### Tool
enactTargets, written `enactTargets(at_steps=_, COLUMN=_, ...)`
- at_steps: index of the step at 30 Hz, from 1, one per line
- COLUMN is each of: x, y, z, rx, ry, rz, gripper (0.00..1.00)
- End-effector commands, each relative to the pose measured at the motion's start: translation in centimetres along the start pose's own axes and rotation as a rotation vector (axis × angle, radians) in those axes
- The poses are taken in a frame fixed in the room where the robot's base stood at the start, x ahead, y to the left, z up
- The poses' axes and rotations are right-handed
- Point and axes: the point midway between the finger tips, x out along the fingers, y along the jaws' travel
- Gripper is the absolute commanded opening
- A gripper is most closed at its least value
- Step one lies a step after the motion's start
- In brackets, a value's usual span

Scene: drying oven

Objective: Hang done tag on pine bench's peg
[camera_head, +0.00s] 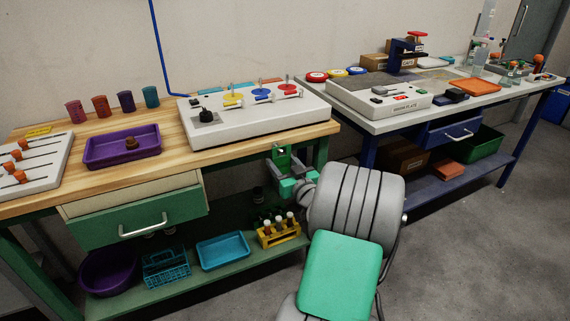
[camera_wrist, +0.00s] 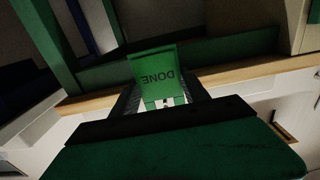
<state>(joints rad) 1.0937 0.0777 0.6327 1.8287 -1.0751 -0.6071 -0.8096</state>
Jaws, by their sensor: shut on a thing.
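My gripper (camera_head: 291,180) is shut on the green done tag, in front of the right end of the pine bench (camera_head: 95,181). In the wrist view the done tag (camera_wrist: 153,66) stands out beyond the fingertips (camera_wrist: 158,99), with the word DONE upside down. In the head view the tag (camera_head: 283,157) is small and seen near the bench's right front corner. The bench's wooden edge (camera_wrist: 235,78) runs behind the tag in the wrist view. I cannot make out the peg in either view.
A white panel box (camera_head: 255,122) with coloured knobs stands on the bench's right part. A purple tray (camera_head: 122,150) is farther left. The lower shelf holds a yellow tube rack (camera_head: 279,233) and a blue tray (camera_head: 223,251). A blue-framed bench (camera_head: 440,112) stands to the right.

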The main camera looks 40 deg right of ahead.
Motion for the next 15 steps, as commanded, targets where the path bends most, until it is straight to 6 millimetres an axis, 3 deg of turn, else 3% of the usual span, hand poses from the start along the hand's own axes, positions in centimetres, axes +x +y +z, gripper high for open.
enactTargets(at_steps=15, x=2.6, y=0.0, z=1.1, rx=-0.001, ry=0.001, rz=-0.001, gripper=0.10)
